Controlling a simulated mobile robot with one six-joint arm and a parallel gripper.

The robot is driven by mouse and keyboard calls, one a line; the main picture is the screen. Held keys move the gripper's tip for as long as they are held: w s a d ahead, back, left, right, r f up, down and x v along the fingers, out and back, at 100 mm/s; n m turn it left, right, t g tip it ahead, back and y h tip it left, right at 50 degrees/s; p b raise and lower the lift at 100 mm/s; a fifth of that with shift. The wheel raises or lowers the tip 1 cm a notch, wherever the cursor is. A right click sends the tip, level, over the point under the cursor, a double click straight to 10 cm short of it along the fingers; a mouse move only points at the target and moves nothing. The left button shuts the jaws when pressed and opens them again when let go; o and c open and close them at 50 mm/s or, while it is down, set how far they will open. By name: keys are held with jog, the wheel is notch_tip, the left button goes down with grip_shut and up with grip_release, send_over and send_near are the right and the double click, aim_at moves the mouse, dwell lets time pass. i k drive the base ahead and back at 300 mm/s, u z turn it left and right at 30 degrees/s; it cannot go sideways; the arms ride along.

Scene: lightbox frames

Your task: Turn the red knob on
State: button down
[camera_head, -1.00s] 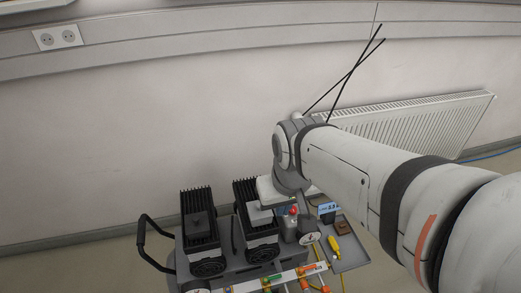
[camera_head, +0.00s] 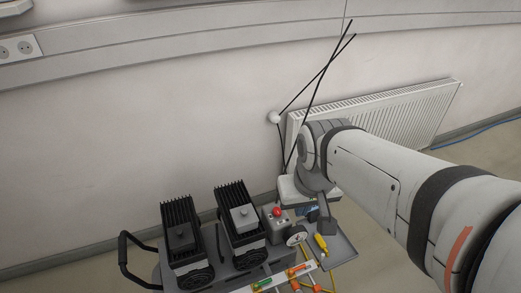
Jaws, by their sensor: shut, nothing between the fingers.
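The red knob (camera_head: 278,211) sits on top of a small grey box (camera_head: 275,228) on the cart, right of the two black finned units. It is in clear view, but too small to read its turn position. My gripper (camera_head: 326,229) points down to the right of the knob, apart from it, above the cart's right side. It is shut and empty. It partly covers a small blue display (camera_head: 306,210) behind it.
Two black finned units (camera_head: 183,231) stand on the cart's left. A round gauge (camera_head: 296,235) is beside the knob's box. A grey tray (camera_head: 343,248) holds a yellow screwdriver (camera_head: 321,243). A radiator (camera_head: 400,112) is on the wall behind.

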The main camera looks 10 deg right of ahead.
aim_at(277, 212)
jog(key=z, duration=0.15)
jog(key=k, duration=1.65)
jog(key=u, duration=0.4)
jog(key=i, duration=1.55)
jog(key=z, duration=0.6)
